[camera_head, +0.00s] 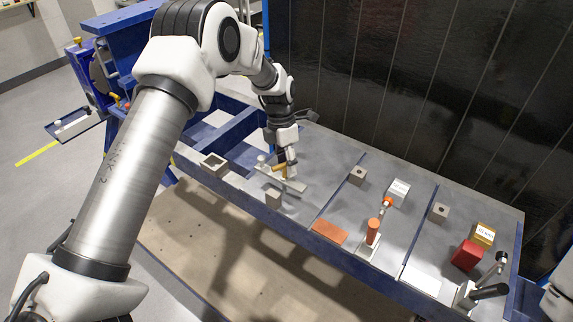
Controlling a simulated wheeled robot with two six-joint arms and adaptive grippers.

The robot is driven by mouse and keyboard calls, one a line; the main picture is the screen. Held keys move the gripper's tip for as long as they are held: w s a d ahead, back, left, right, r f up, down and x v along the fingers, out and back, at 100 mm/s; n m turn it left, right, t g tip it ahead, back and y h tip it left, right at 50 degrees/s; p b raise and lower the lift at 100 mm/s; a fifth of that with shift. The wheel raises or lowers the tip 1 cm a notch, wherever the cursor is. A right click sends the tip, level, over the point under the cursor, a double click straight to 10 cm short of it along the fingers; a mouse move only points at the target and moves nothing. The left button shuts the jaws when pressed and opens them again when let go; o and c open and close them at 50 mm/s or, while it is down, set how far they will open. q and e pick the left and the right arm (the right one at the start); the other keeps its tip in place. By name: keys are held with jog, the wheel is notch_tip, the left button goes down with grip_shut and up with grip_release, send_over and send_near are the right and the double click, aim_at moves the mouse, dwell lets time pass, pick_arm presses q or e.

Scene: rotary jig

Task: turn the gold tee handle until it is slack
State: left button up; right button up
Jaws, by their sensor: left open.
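The gold tee handle (279,171) shows as a small gold piece on a grey clamp fixture (291,185) near the middle of the blue bench. My left gripper (290,158) reaches down from above and is right at the handle. Its jaws are open, and the gripper partly covers the handle. I cannot tell whether the fingers touch it. My right gripper is not in view.
The blue bench (320,262) also carries an orange-handled toggle clamp (373,232), a red block (467,255), a yellow box (482,235), a black-handled clamp (489,291) and several grey blocks. A dark panel (400,90) stands behind the bench.

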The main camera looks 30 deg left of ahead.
pick_arm(q)
notch_tip(320, 180, up, 11)
jog(key=w+a, duration=0.1)
jog(key=a, duration=0.1)
jog(key=shift+w+r, duration=0.15)
jog(key=shift+r, duration=0.05)
jog(key=shift+f, duration=0.1)
